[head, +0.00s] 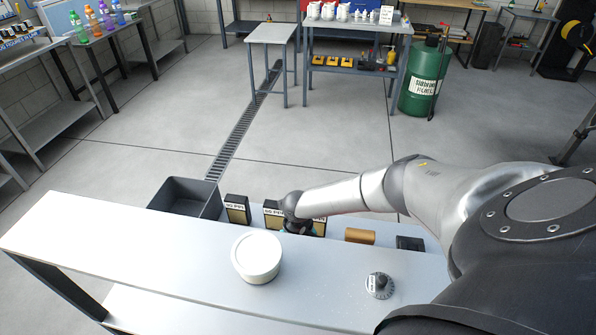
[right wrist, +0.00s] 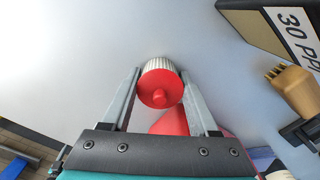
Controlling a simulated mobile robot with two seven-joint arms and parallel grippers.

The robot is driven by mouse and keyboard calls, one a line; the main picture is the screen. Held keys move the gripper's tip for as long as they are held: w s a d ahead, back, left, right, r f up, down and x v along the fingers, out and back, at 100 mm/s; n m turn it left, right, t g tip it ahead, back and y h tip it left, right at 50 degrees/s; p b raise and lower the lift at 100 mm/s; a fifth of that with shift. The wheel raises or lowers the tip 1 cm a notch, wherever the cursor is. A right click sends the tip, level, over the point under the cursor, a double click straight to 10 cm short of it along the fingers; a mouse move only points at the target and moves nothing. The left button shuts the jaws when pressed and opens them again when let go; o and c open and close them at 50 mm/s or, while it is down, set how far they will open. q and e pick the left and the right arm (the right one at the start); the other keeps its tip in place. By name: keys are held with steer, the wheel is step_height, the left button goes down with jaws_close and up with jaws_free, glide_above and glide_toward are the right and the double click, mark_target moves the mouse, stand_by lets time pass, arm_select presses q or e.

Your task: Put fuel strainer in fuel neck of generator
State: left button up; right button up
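No generator or fuel neck shows in either view. In the right wrist view a small red part with a white ribbed body (right wrist: 160,83) sits between my right gripper's fingertips (right wrist: 162,78). It may be the fuel strainer; I cannot tell for sure. The fingers lie along both its sides, but whether they press on it is unclear. A second red shape lies just behind it, partly hidden by the gripper. In the head view my right gripper (head: 298,226) is low over the boxes at the bench's back edge, mostly hidden by its wrist. My left gripper is out of view.
A green drum (head: 424,85) stands farther off.

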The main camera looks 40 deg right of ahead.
steer(key=c, duration=0.8)
steer(key=shift+r, duration=0.1)
step_height(320, 180, up, 20)
steer(key=p, duration=0.2)
steer(key=shift+p, duration=0.3)
steer(key=shift+w, duration=0.1)
